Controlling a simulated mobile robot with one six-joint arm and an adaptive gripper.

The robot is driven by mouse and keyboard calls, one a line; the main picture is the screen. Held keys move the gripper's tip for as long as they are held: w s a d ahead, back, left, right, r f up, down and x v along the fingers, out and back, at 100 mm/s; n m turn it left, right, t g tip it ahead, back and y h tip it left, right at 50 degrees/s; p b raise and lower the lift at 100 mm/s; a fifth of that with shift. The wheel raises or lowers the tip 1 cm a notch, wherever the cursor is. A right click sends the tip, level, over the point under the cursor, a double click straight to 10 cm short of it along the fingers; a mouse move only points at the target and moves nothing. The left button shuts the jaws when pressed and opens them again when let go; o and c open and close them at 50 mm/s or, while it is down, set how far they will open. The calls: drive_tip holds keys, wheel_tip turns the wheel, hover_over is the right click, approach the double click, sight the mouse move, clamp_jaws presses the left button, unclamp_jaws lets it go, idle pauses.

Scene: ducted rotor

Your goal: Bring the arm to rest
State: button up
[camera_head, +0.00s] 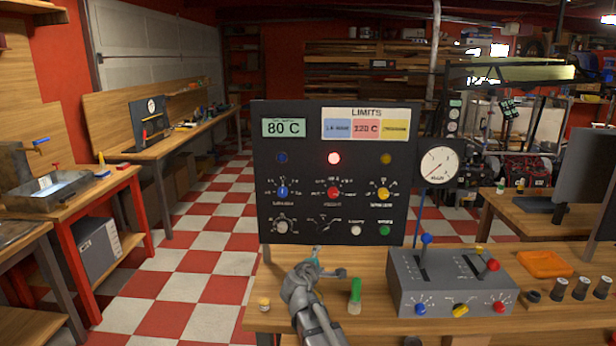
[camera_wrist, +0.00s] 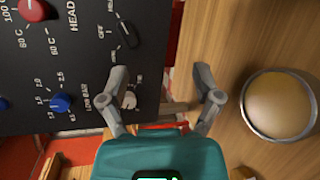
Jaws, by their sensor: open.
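My gripper (camera_head: 318,262) is low in front of the black control panel (camera_head: 265,150), near its bottom edge, with my grey arm reaching up from the bottom of the head view. In the wrist view, the two grey fingers of my gripper (camera_wrist: 160,84) are spread apart with nothing held between them. The panel face (camera_wrist: 85,75) fills the left of that view, and a pale knob (camera_wrist: 129,100) shows close beside the left finger. I cannot tell whether that finger touches the panel.
A grey lever box (camera_head: 450,285) stands on the wooden bench right of my arm. A green-capped bottle (camera_head: 355,296) and a small yellowish jar (camera_head: 264,304) stand near my arm. A round gauge (camera_head: 438,163) is beside the panel. Open checkered floor (camera_head: 190,260) lies left.

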drive_tip(key=s+d+f+m+g+p, duration=0.2)
drive_tip(key=s+d+m+g, duration=0.25)
drive_tip(key=s+d, duration=0.2)
drive_tip(key=s+d+f+m+g+p, duration=0.3)
drive_tip(key=s+d+m+g, duration=0.1)
drive_tip(key=s+d+m, duration=0.25)
drive_tip(key=s+d+m+g+y+p, duration=0.1)
drive_tip(key=s+m+g+y+p, duration=0.2)
drive_tip(key=s, duration=1)
drive_tip(key=m+g+y, duration=0.2)
drive_tip(key=g, duration=0.1)
drive_tip(key=shift+s+m, duration=0.25)
drive_tip(key=shift+m, duration=0.15)
idle(1.9)
